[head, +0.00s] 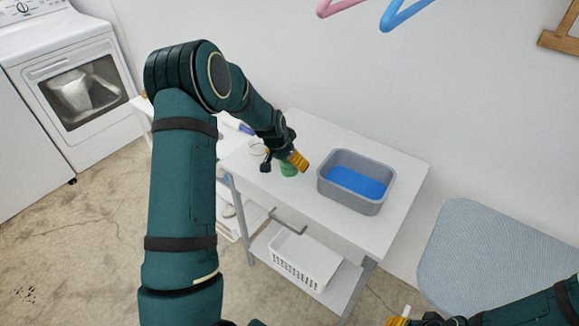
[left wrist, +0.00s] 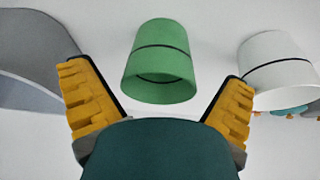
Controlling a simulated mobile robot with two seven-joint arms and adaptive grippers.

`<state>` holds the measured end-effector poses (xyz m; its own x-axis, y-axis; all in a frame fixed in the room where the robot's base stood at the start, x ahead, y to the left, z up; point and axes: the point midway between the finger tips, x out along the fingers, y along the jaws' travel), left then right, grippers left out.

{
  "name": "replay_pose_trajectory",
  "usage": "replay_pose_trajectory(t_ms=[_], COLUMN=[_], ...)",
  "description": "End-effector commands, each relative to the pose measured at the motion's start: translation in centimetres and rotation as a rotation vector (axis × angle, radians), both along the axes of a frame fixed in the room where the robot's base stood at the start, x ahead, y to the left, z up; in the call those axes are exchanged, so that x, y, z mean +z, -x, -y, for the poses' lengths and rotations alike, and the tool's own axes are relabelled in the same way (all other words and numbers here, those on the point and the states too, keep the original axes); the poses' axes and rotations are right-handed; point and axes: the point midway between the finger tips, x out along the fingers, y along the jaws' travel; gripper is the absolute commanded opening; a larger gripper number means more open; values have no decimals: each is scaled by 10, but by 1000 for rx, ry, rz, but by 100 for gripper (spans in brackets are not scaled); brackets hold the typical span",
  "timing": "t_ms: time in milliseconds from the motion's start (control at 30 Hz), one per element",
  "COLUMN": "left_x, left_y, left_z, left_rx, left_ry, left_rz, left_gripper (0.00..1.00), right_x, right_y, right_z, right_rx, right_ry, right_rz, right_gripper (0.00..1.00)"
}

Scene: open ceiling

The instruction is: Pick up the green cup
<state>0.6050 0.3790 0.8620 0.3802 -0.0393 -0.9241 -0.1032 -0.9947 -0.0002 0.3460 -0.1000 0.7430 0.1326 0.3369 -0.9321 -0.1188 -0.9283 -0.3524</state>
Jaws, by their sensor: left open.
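The green cup (head: 288,170) stands on the white table, partly hidden by my left gripper in the head view. In the left wrist view the green cup (left wrist: 160,50), with a thin dark band, is ahead of the gap between my fingers. My left gripper (head: 282,164) is open, with yellow finger pads on either side of the gap. In the left wrist view the left gripper (left wrist: 158,75) shows no contact with the cup. My right gripper (head: 402,321) is only partly in view at the bottom edge, and its opening cannot be made out.
A white cup (left wrist: 277,72) stands close beside the green one. A grey tub (head: 345,199) with a blue inside is on the other side. The white table (head: 320,130) is clear behind them. A white basket (head: 303,262) sits on the lower shelf. An ironing board (head: 490,250) is at right.

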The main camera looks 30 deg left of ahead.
Motion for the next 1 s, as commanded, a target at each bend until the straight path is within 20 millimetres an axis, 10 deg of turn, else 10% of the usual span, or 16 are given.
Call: replay_pose_trajectory(t_ms=[433, 600, 1000], left_x=[-21, -21, -21], left_y=[-9, -9, -9], left_z=[1, 1, 1], left_rx=[1, 1, 1], left_ry=[0, 0, 0], left_rz=[1, 1, 1], left_gripper=[100, 57, 52], right_x=[-4, -4, -4], right_y=[-1, -1, -1], right_z=[0, 0, 0], right_rx=[-1, -1, -1], right_ry=[0, 0, 0], right_rz=[3, 3, 2], right_gripper=[40, 40, 40])
